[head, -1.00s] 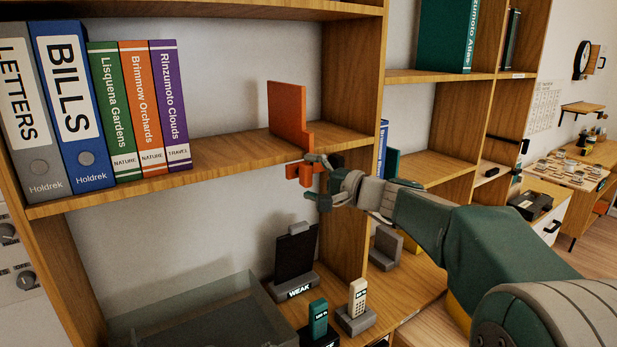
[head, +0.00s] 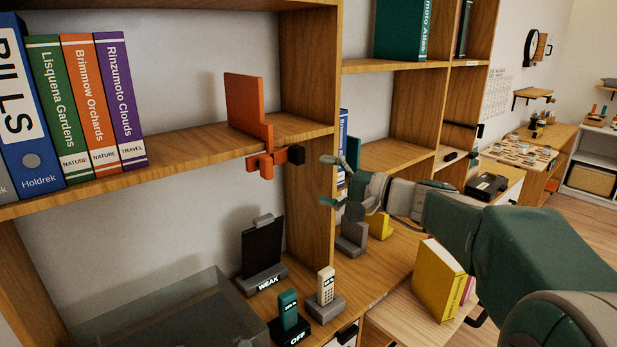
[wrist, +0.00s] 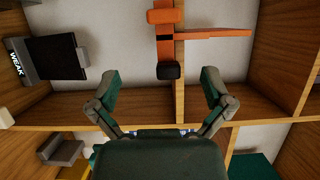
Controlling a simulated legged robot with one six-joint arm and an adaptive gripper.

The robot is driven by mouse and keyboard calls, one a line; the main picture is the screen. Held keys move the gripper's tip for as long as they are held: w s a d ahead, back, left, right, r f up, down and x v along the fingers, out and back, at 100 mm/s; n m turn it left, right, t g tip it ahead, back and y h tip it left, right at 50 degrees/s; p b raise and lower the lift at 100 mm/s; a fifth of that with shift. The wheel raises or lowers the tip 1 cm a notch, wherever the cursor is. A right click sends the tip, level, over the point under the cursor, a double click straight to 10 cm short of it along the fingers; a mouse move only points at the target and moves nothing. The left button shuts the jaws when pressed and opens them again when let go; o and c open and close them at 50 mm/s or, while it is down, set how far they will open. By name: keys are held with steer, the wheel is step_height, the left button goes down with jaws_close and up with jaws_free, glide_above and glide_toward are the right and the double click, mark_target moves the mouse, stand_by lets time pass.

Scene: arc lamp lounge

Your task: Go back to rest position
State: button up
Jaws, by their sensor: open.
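My gripper (head: 332,181) is open and empty in the head view, in front of the shelf unit's upright. Its two spread fingers also show in the wrist view (wrist: 160,92), with nothing between them. An orange bookend (head: 246,108) with a dark block on its front clamp stands on the middle shelf, to the left of my gripper and apart from it. In the wrist view the bookend (wrist: 165,40) lies ahead, beyond the fingertips.
Several books and binders (head: 85,105) stand at the left of the shelf (head: 190,147). Below are a black device marked WEAK (head: 263,250), two handsets on stands and a clear bin (head: 190,315). A yellow book (head: 440,280) stands under my arm. Open floor lies at the right.

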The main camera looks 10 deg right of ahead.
steer(key=s+f+n+g+h, duration=0.25)
steer(key=s+f+h, duration=0.35)
steer(key=s, duration=0.5)
steer(key=s+f+n+g+h, duration=0.2)
steer(key=s+f+g+h, duration=0.15)
steer(key=s+f, duration=0.55)
steer(key=s+d+f+n+t+h, duration=0.1)
steer(key=s+d+f+n+h, duration=0.1)
steer(key=s+d+h, duration=0.3)
steer(key=s+d, duration=0.1)
steer(key=s, duration=0.2)
steer(key=shift+d+f+t, duration=0.15)
steer(key=shift+f+t, duration=0.05)
steer(key=shift+t, duration=0.2)
